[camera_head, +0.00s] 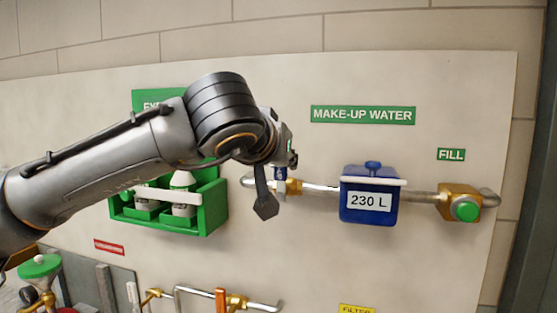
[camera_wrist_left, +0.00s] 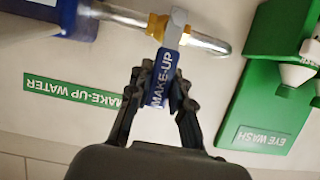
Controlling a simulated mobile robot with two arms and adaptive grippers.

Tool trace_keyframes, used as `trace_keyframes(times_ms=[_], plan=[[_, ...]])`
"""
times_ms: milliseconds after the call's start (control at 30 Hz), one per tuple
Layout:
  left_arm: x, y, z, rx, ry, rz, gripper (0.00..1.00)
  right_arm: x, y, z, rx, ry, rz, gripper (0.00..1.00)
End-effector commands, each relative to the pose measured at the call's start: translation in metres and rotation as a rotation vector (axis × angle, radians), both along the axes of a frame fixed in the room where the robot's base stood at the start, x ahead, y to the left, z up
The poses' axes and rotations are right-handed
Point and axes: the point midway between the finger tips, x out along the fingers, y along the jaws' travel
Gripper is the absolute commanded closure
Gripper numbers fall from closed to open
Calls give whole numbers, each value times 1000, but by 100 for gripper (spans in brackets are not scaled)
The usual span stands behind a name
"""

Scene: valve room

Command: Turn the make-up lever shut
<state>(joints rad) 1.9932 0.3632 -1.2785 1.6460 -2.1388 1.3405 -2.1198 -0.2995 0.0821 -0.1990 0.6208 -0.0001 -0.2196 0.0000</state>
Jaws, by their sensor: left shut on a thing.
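The make-up lever, a blue handle marked MAKE-UP (camera_wrist_left: 161,88), shows in the left wrist view between my left gripper's dark fingers (camera_wrist_left: 159,74). The fingers are shut on it from both sides. The lever stands crosswise to its pipe, joined at a brass valve body (camera_wrist_left: 156,27). In the head view, my left arm comes in from the left and its wrist hides most of the lever. The gripper (camera_head: 287,157) is partly visible there, above the brass fitting (camera_head: 294,187). My right gripper is not in view.
A blue 230 L meter (camera_head: 370,208) and a brass FILL valve with a green button (camera_head: 462,206) sit along the pipe to the right. A green eyewash box with bottles (camera_head: 215,205) hangs close on the left. More pipework (camera_head: 190,291) runs below.

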Motion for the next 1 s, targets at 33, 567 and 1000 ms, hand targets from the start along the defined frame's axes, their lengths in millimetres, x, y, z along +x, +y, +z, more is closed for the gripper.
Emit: trace_keyframes(times_ms=[33,567,1000], plan=[[0,0,-2,8,2,-1,100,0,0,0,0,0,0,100],[0,0,-2,6,1,-1,56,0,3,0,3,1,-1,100],[-28,9,13,3,-4,-2,56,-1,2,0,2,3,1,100]])
